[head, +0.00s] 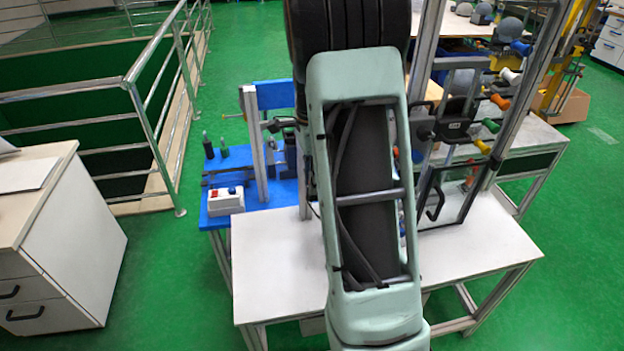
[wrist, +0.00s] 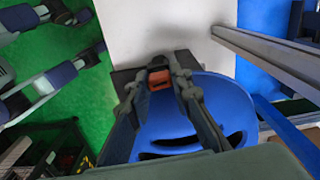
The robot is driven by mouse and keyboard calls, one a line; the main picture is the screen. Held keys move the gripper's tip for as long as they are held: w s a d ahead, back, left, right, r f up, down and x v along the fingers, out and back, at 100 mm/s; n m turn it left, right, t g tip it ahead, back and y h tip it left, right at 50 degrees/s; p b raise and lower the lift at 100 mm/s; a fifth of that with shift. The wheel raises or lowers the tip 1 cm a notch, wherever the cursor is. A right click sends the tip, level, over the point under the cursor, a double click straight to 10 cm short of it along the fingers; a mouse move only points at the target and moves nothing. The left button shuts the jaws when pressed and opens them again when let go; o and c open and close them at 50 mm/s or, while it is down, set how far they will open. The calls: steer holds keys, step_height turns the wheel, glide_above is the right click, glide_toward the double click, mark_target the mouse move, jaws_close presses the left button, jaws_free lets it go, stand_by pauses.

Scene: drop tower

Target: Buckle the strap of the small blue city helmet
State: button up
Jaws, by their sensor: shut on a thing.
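In the wrist view a blue helmet (wrist: 222,100) with dark vent slots lies under and to the right of my gripper (wrist: 161,64). The two dark fingers are close together, with a small orange-red piece (wrist: 160,79) between their tips. It looks like part of the strap or buckle, but it is too small to tell which. The fingers hide part of the helmet's left side. The rest of the strap does not show clearly. In the head view my arm hides the gripper and the helmet.
A white table (head: 275,262) carries a metal frame with a dark fixture (head: 445,130) on its right. A blue bench (head: 255,205) with a small switch box (head: 226,201) stands behind left. Colored handles (head: 490,126) jut out at right. The table's front left is clear.

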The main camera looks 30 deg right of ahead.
steer(key=shift+f, duration=0.25)
steer(key=o, duration=0.9)
steer(key=shift+c, duration=0.2)
steer(key=shift+r, duration=0.15)
step_height(320, 180, up, 12)
steer(key=shift+w, duration=0.1)
